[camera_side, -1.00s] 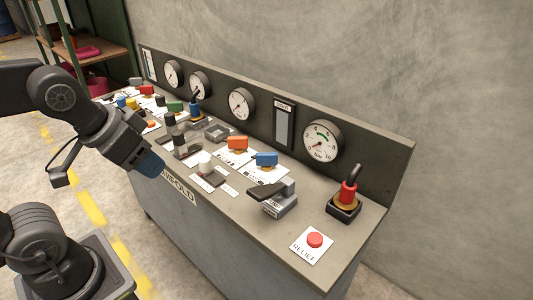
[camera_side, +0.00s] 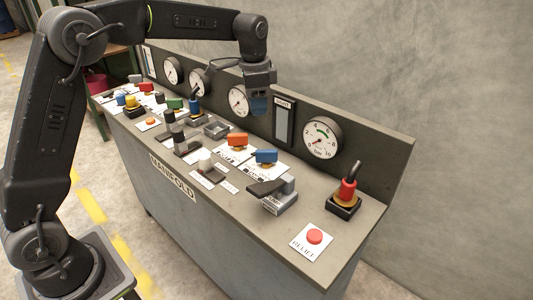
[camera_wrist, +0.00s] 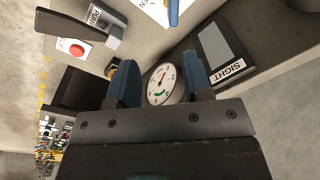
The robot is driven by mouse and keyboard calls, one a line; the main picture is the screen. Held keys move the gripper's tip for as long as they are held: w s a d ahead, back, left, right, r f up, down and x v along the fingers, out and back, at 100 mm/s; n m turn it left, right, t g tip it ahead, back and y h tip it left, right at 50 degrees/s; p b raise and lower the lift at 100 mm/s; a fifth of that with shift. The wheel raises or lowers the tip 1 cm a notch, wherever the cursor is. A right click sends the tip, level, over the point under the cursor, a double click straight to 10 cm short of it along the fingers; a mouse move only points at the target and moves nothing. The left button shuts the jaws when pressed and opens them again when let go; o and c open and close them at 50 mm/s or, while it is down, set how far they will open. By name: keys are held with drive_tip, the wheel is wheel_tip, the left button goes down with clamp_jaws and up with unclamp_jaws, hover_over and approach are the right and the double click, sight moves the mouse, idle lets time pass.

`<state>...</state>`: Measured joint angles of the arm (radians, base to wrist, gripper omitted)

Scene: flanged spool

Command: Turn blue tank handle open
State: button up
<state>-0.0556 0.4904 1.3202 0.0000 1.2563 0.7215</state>
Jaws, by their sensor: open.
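Several blue handles show in the side view. One blue handle (camera_side: 265,156) sits on a white card right of an orange handle (camera_side: 237,140). Another blue handle (camera_side: 194,106) stands farther left, and a small blue one (camera_side: 121,100) is at the far left end. The card labels are too small to read, so I cannot tell which is the tank handle. A blue piece (camera_wrist: 173,9) shows at the top of the wrist view, cut by the edge. My gripper (camera_side: 258,104) is open and empty, above the panel near the gauges. Its blue-tipped fingers (camera_wrist: 161,82) frame a gauge in the wrist view.
The back panel carries several round gauges (camera_side: 322,138) and a sight glass (camera_side: 284,124). A black lever on a grey block (camera_side: 278,204), a red handle (camera_side: 348,191) and a red relief button (camera_side: 314,237) stand at the right. Other coloured handles crowd the left.

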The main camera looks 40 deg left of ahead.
drive_tip(key=m, duration=0.1)
hover_over(267, 150)
wheel_tip(267, 150, down, 5)
drive_tip(key=shift+g, duration=0.4)
wheel_tip(267, 150, down, 14)
drive_tip(key=shift+r, duration=0.1)
drive_tip(key=shift+c, duration=0.2)
clamp_jaws()
